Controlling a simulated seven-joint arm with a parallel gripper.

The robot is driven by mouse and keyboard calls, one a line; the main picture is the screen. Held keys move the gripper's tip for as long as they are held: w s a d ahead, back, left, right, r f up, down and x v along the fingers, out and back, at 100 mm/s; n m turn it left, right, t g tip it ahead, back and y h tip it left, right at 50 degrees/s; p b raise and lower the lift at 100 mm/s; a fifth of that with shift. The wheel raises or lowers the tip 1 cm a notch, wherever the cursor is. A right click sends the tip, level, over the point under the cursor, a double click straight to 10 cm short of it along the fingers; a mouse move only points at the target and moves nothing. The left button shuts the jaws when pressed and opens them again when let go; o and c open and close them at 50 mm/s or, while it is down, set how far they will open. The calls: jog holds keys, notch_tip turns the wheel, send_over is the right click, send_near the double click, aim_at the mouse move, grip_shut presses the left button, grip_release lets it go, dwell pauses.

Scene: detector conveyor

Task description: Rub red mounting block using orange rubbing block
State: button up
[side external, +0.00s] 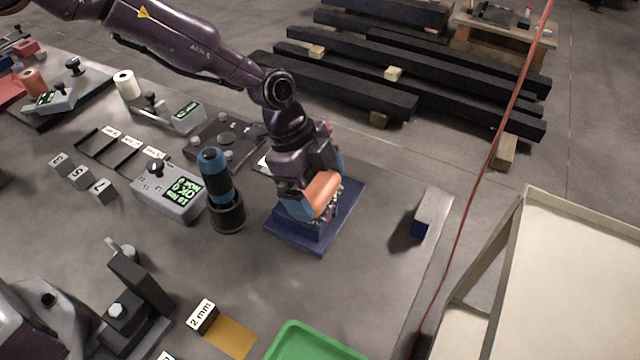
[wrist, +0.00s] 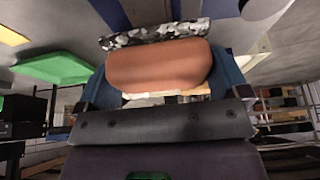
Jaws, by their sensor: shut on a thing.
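My gripper (side external: 316,186) is shut on the orange rubbing block (side external: 324,196), with its blue fingers on either side. The block also shows in the wrist view (wrist: 158,68), with a grey-and-white speckled face (wrist: 155,36) on its far side. In the side view the block is low over a dark blue square base (side external: 288,236). I cannot tell whether it touches the base. I cannot identify the red mounting block with certainty. Red pieces lie at the far left of the table, including a flat one (side external: 10,90) and a smaller one (side external: 26,48).
A blue-and-black cylinder (side external: 219,190) stands close left of the base. A grey display box (side external: 168,192) is beyond it. A grey-and-blue block (side external: 431,214) lies to the right near the table edge. A green tray (side external: 312,345) is at the front. A red cable (side external: 505,120) crosses the right.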

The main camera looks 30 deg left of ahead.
jog(key=shift+a, duration=2.7)
notch_tip(320, 180, up, 8)
jog(key=shift+d, duration=0.2)
